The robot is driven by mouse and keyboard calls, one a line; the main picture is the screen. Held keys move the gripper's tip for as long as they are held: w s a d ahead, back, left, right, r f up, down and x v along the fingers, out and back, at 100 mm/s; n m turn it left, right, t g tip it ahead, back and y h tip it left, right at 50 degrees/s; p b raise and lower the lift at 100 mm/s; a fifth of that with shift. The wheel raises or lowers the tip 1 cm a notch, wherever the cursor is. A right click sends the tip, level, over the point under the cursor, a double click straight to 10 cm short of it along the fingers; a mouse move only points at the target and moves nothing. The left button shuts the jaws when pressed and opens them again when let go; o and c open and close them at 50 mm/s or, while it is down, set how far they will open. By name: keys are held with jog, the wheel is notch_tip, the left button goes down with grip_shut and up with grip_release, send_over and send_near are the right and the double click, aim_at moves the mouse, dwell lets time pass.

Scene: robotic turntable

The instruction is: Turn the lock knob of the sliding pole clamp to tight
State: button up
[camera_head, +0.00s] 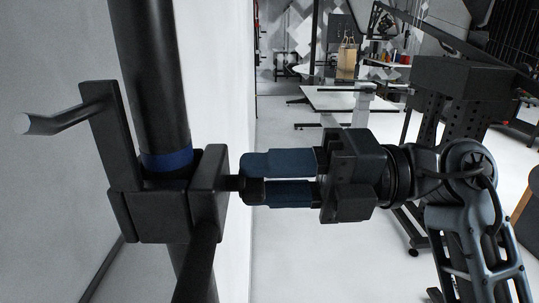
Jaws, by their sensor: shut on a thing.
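The sliding pole clamp (170,215) is a black block around a thick black upright pole (150,70). A blue band (168,160) circles the pole just above the clamp. A short dark shaft (232,184) sticks out from the clamp's right side, with the lock knob (252,191) at its end. My gripper (250,178) reaches in from the right, with its two dark blue fingers level and shut on the knob. The fingers hide part of the knob, so I cannot tell how it is turned.
A black bracket with a bent grey rod (60,122) sticks out left of the clamp. A black bar (200,265) runs down from the clamp. A white wall (225,80) stands behind the pole. White tables (345,99) and a black perforated stand (455,90) are farther back; pale floor lies between.

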jog(key=shift+w+m+p, duration=0.1)
jog(key=shift+m+p, duration=0.65)
jog(key=shift+m, duration=0.25)
jog(key=o, duration=0.7)
jog(key=shift+d+b, duration=1)
jog(key=shift+d, duration=2.95)
jog(key=shift+s, duration=0.25)
